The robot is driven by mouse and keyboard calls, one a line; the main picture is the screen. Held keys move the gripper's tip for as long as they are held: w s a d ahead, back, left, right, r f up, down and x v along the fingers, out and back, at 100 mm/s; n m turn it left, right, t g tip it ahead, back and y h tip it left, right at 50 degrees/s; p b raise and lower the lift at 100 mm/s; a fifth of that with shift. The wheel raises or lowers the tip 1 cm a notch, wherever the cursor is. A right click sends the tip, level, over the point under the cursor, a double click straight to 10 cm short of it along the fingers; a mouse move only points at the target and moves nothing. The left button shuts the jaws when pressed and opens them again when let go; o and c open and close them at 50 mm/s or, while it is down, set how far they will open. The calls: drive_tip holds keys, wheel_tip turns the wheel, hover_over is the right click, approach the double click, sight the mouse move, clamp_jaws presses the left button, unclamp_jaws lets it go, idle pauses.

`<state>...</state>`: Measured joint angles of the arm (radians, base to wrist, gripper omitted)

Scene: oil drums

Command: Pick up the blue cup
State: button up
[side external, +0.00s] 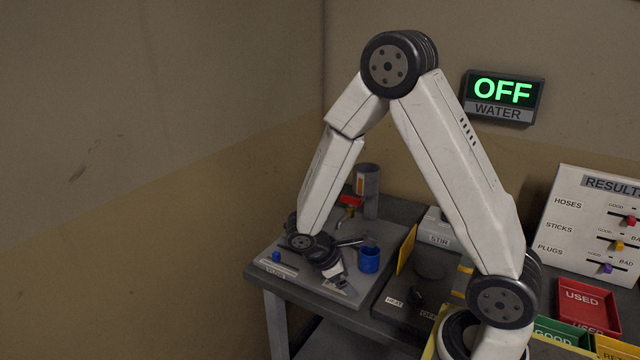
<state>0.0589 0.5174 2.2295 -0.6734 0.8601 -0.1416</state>
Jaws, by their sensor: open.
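The blue cup (369,260) stands upright on the grey workbench near the middle of the side external view. My gripper (341,279) is low over the bench, just left of the cup and slightly nearer the front edge. It is open, and I see nothing held in it. The fingers are small and dark here, and whether they touch the cup I cannot tell.
A grey cylinder with a red-handled tap (349,203) stands behind the cup. A small blue knob (276,257) is at the bench's left. A yellow panel (407,249) and the STIR unit (439,240) stand to the right.

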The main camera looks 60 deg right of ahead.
sight(371, 256)
drive_tip(key=w+d+f+n+h, duration=0.1)
drive_tip(key=d+h, duration=0.1)
drive_tip(key=w+d+f+n+h, duration=0.1)
drive_tip(key=d+n+h, duration=0.1)
drive_tip(key=d, duration=0.1)
drive_tip(key=w+d+f+n+g+h, duration=0.1)
drive_tip(key=d+n+h, duration=0.1)
drive_tip(key=d, duration=0.1)
drive_tip(key=shift+d, duration=0.15)
drive_tip(key=shift+w+d+f+n+h, duration=0.1)
drive_tip(key=shift+w+d+n+h, duration=0.2)
drive_tip(key=shift+d+n+h, duration=0.25)
drive_tip(key=shift+a, duration=0.1)
drive_tip(key=shift+x, duration=3.9)
drive_tip(key=shift+c, duration=0.2)
drive_tip(key=c, duration=1.1)
